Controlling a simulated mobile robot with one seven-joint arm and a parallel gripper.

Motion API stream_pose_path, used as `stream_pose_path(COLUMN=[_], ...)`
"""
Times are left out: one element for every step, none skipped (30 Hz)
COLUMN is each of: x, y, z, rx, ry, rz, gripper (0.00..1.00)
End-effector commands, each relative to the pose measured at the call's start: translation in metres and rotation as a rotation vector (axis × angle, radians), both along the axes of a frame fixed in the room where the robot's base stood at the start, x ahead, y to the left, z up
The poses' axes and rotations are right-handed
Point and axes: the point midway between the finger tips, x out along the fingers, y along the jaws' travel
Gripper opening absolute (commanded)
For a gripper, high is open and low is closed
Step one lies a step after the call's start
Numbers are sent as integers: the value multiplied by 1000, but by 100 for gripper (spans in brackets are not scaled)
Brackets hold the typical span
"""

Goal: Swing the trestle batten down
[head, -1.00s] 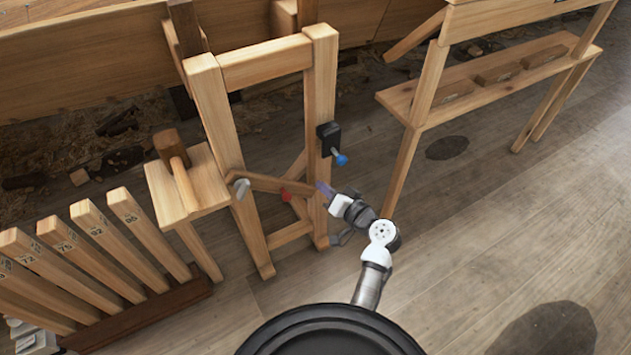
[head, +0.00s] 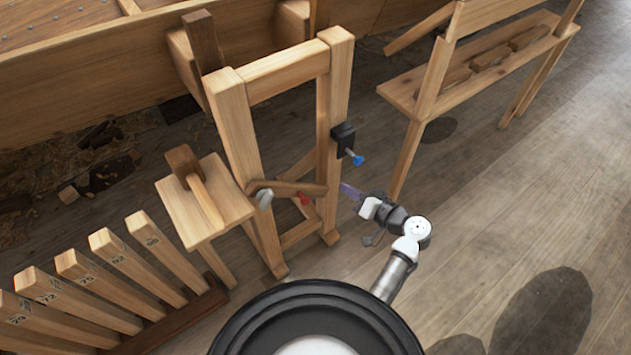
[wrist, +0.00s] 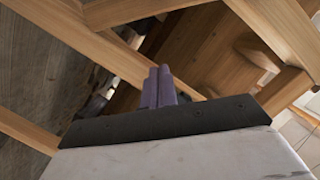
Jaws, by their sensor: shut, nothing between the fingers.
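The trestle (head: 240,130) is a pale wooden frame with two posts. A red knob (head: 304,198) shows just below the batten. A black block (head: 343,138) with a blue knob (head: 357,160) sits on the right post. My gripper (head: 346,190) is shut and empty, its purple fingertips slightly right of the batten's free end, with a small gap in the picture. In the wrist view the closed fingers (wrist: 160,85) point towards wooden beams; I cannot tell which beam is the batten.
A small stand with a mallet (head: 185,165) is left of the trestle. A rack of numbered wooden pieces (head: 120,262) stands at lower left. A bench (head: 490,70) is at upper right. The plank hull (head: 90,60) runs behind. The floor at right (head: 500,200) is clear.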

Motion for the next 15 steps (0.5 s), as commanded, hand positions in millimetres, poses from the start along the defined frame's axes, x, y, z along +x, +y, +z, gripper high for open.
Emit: stream_pose_path(x=[3, 5, 8, 11, 15, 20, 25, 29, 35, 40, 44, 50, 55, 59, 65], y=[3, 5, 9, 12, 16, 22, 26, 31, 37, 42, 46, 53, 57, 62, 67], z=[0, -1, -1, -2, -2, -4, -4, -5, -7, -8, -9, -11, -12, -13, -15], rx=[0, 1, 1, 0, 0, 0, 1, 0, 1, 0, 0, 0, 0, -1, 0], ry=[0, 0, 0, -1, 0, 1, 0, -1, 1, 1, 1, 1, 0, 0, 0], rz=[3, 3, 3, 4, 4, 4, 5, 5, 6, 4, 4, 6, 4, 5, 4], gripper=[0, 0, 0, 0, 0, 0, 0, 0, 0, 0, 0, 0, 0, 0, 0])
